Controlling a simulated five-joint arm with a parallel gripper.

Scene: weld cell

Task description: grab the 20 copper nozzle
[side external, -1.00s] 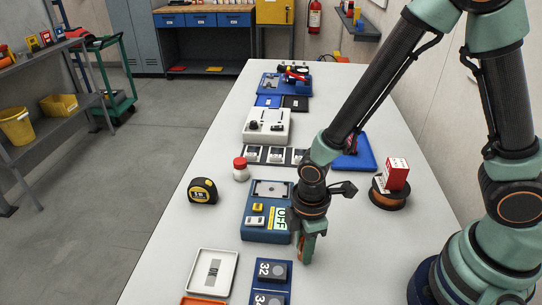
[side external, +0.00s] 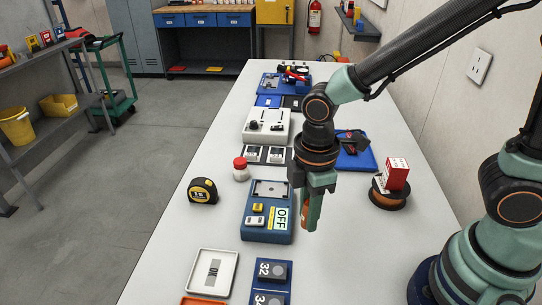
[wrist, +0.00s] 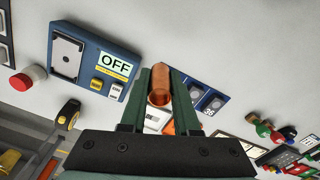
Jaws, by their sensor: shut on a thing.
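My gripper (side external: 308,220) is shut on a copper nozzle (wrist: 160,85), a round hollow copper tube held between the two fingers in the wrist view. In the side view a strip of copper shows between the fingers, above the bare table to the right of the blue box with the OFF display (side external: 280,218). I see no number on the nozzle. Dark blue blocks marked 32 (side external: 273,270) and 34 lie at the bottom of the side view.
A white tray (side external: 232,268) and a yellow tape measure (side external: 203,190) lie to the left. A red-and-white box on a copper spool (side external: 390,195) stands to the right. The table's right front is clear.

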